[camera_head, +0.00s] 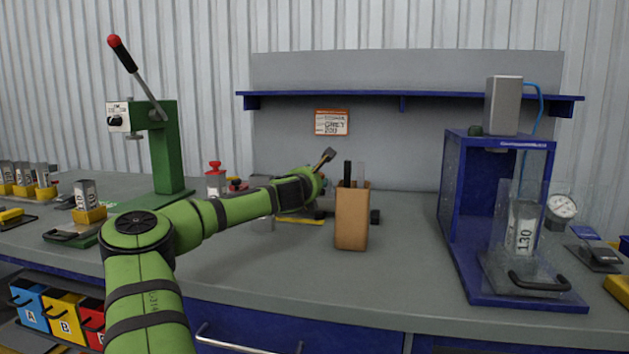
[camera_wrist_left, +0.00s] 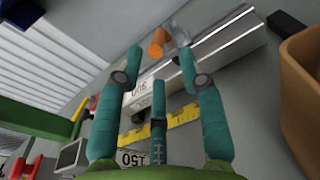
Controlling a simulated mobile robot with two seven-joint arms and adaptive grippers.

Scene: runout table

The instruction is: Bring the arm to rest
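My left arm, green with dark bands, reaches from the bottom left over the grey bench. My left gripper (camera_head: 324,162) is at the back middle, just left of the brown block holder (camera_head: 352,222). Beyond the fingers lie a silver metal bar (camera_wrist_left: 220,42) and a yellow measuring strip (camera_wrist_left: 184,117). My right gripper is not in view.
A green lever press (camera_head: 165,150) stands at the left. A blue-framed machine (camera_head: 455,200) with a clear guard stands at the right, a dial gauge (camera_head: 562,207) beside it. The brown holder also shows in the wrist view (camera_wrist_left: 300,85). The bench front centre is clear.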

